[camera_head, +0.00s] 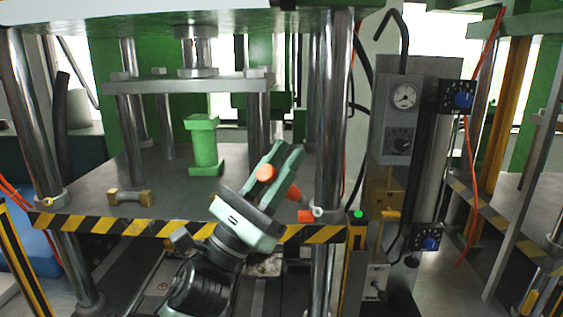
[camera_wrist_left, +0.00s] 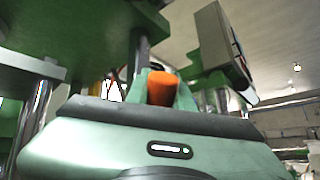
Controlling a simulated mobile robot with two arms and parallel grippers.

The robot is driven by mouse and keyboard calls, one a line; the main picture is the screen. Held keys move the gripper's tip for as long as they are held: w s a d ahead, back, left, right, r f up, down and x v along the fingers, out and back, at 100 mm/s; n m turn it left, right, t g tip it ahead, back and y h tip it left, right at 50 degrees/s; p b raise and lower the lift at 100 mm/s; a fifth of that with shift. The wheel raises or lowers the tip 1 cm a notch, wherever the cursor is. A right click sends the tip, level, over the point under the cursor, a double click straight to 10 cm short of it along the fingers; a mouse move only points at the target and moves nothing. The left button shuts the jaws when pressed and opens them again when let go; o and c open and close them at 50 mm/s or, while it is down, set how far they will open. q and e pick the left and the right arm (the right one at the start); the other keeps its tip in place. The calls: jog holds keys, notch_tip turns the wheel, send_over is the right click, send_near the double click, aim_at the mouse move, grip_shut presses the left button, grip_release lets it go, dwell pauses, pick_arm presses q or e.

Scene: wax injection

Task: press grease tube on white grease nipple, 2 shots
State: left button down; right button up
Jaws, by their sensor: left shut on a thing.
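My left gripper (camera_head: 284,158) reaches up from the bottom middle of the head view, over the front edge of the press table. It is shut on an orange grease tube (camera_head: 265,173), whose rounded end shows between the fingers. The tube's narrower front (camera_head: 293,192) slants down to the right. The white grease nipple (camera_head: 317,211) is at the foot of the front right column, right by the tube's tip. I cannot tell whether they touch. In the left wrist view the tube (camera_wrist_left: 162,88) shows orange between the fingers. My right gripper is in neither view.
The press table (camera_head: 85,195) has a striped front edge, with chrome columns (camera_head: 333,120) at its corners. A green spool-shaped part (camera_head: 204,145) and a small brass part (camera_head: 130,196) stand on it. An orange-red block (camera_head: 305,216) is near the nipple. A control panel (camera_head: 400,110) stands right.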

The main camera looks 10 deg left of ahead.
pick_arm(q)
jog(key=shift+w+f+b, duration=0.4)
jog(key=shift+f+b, duration=0.15)
jog(key=shift+w+d+f+b, duration=0.25)
jog(key=shift+w+f+b, duration=0.2)
jog(key=shift+b, duration=0.1)
jog(key=shift+w+d+f+b, duration=0.2)
jog(key=shift+w+f+b, duration=0.2)
jog(key=shift+w+b, duration=0.1)
jog(key=shift+w+d+f+b, duration=0.3)
jog(key=shift+w+f+b, duration=0.25)
jog(key=shift+w+b, duration=0.2)
jog(key=shift+s+b, duration=0.1)
jog(key=shift+b, duration=0.2)
